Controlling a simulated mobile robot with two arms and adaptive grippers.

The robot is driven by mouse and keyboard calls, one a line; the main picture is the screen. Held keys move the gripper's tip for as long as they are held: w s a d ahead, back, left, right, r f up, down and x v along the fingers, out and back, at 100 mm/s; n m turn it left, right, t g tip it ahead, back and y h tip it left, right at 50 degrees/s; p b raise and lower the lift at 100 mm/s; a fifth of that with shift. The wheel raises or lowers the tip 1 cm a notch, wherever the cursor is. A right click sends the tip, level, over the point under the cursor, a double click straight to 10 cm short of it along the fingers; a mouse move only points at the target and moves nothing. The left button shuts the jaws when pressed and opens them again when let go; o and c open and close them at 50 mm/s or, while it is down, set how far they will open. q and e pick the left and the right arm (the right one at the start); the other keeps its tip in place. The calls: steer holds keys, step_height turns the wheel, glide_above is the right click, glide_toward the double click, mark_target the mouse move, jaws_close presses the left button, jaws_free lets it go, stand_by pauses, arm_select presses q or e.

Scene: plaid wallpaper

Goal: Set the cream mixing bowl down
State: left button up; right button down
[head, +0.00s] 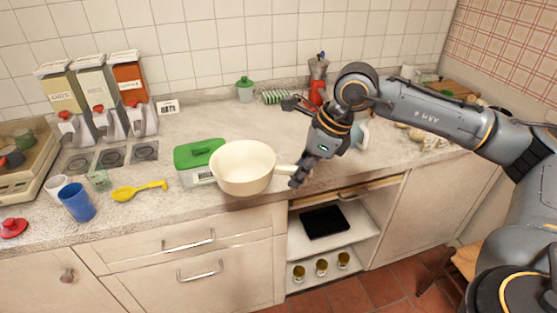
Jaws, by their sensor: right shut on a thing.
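The cream mixing bowl (243,170) is upright and looks empty, with a short handle (285,170) pointing right. My right gripper (294,177) is shut on the bowl's handle from the right. My left gripper is not in view.
A yellow ladle (140,190) and a blue cup (77,202) lie to the left. Cereal dispensers (98,95) stand at the back left. An open shelf (330,243) is below.

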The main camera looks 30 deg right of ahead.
steer(key=w+d+m+t+h+b, duration=0.1)
steer(key=d+m+h+b, duration=0.25)
steer(key=d+m, duration=0.6)
steer(key=w+f+m+p, duration=0.1)
steer(key=w+f, duration=0.1)
steer(key=w, duration=0.2)
steer(key=w+a+f+m+p, duration=0.1)
steer(key=w+f+p, duration=0.1)
steer(key=w+f, duration=0.1)
steer(key=w+f+m+h+p, duration=0.1)
steer(key=w+f+p, duration=0.1)
steer(key=w, duration=0.4)
steer(key=shift+a+f, duration=0.25)
steer(key=shift+f, duration=0.35)
steer(key=shift+w+f, duration=0.25)
step_height(320, 180, down, 3)
steer(key=shift+w+r+p, duration=0.1)
steer(key=shift+w+p, duration=0.05)
steer(key=shift+p, duration=0.75)
steer(key=shift+f, duration=0.3)
steer(key=c, duration=1.3)
jaws_free()
steer(key=shift+c, duration=0.2)
